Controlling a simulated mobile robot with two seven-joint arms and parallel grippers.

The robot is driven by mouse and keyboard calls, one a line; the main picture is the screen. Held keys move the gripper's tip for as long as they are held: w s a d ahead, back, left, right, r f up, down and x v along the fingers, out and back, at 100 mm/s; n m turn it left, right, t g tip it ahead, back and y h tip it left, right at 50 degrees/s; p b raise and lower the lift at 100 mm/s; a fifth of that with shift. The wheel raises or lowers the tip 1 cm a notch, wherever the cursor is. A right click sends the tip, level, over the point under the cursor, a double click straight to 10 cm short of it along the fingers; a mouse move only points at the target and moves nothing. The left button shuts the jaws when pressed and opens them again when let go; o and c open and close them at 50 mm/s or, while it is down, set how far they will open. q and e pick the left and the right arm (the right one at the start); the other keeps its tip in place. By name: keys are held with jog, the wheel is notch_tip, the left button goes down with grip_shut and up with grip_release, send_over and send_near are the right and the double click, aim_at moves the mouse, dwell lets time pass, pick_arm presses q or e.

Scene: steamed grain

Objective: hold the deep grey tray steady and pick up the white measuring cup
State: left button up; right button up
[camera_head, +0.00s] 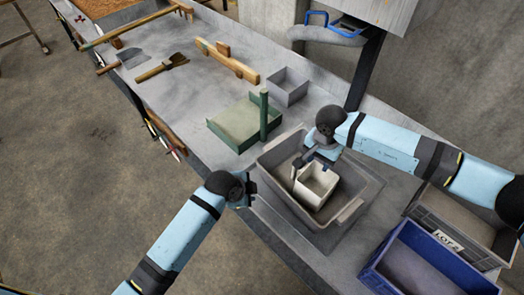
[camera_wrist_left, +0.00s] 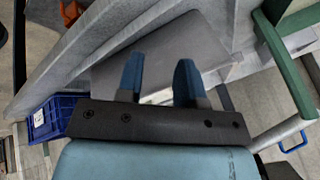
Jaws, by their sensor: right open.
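The deep grey tray (camera_head: 351,211) sits on the bench with the white measuring cup (camera_head: 314,190) inside it. The cup looks like an open, square-sided white box. My right gripper (camera_head: 312,165) is over the tray at the cup's far rim, with its fingers apart. Whether they touch the cup is not clear. My left gripper (camera_head: 250,191) is just outside the tray's left side, and its fingers are small there. In the left wrist view, the left gripper's two blue fingers (camera_wrist_left: 159,80) are apart with nothing clearly held, in front of a grey surface.
A green box with a post (camera_head: 236,125) and a small grey box (camera_head: 288,86) stand behind the tray. A blue crate (camera_head: 385,275) and a grey labelled crate (camera_head: 425,210) are at the right. Wooden tools (camera_head: 228,62) and a brush (camera_head: 160,68) lie farther back.

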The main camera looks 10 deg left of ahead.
aim_at(265, 176)
pick_arm(q)
jog(key=w+d+r+m+g+y, duration=0.2)
jog(key=w+d+r+m+g, duration=0.15)
jog(key=w+r+m, duration=0.55)
jog(key=shift+m, duration=0.7)
jog(key=f, duration=1.3)
jog(key=shift+w+d+f, duration=0.1)
jog(key=shift+d+f, duration=0.05)
jog(key=shift+d, duration=0.05)
grip_shut()
